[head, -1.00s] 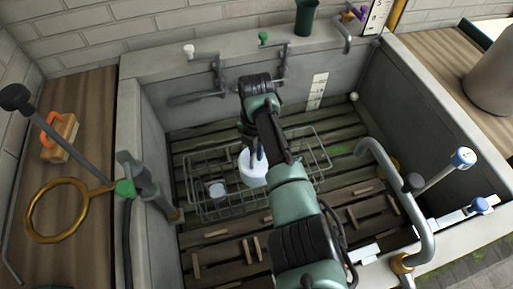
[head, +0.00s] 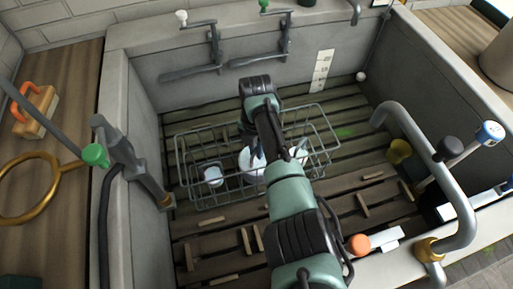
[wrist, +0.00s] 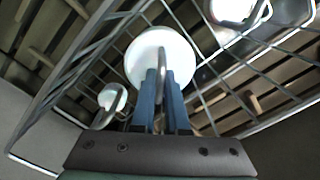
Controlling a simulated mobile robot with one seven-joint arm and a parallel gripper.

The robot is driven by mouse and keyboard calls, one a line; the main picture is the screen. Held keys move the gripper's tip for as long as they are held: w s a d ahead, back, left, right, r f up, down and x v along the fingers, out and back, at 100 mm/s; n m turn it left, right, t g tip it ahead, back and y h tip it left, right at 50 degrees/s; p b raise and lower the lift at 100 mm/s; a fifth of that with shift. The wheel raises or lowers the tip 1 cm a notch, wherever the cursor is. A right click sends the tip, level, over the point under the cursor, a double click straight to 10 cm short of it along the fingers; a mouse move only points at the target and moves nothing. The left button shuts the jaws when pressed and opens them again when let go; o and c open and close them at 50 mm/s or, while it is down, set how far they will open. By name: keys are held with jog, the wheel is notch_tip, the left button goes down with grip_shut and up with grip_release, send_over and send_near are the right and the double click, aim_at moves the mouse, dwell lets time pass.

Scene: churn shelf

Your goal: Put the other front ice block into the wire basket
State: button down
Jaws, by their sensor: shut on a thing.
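The wire basket (head: 180,160) sits on the slatted floor of the grey basin. My gripper (head: 252,152) is over the basket, and my forearm hides part of it. In the wrist view my blue fingers (wrist: 163,100) are shut on the grey upright handle of a white round-topped thing (wrist: 143,62). This white thing (head: 250,170) shows within the basket's outline in the head view; I cannot tell whether it rests on the basket's bottom. A smaller white block (head: 213,175) lies in the basket to its left. Another white piece (head: 300,155) shows to the right of my arm.
A curved grey pipe (head: 455,185) and an orange knob (head: 358,244) stand at the right front. Short wooden strips lie on the slats in front.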

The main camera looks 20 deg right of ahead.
dwell(0.4)
jog(key=c, duration=0.8)
grip_release()
jog(key=shift+c, duration=0.2)
jog(key=shift+s+f, duration=0.1)
jog(key=o, duration=0.6)
jog(key=shift+c, duration=0.2)
jog(key=shift+r, duration=0.2)
notch_tip(320, 180, up, 12)
jog(key=p, duration=1.1)
jog(key=shift+f, duration=0.15)
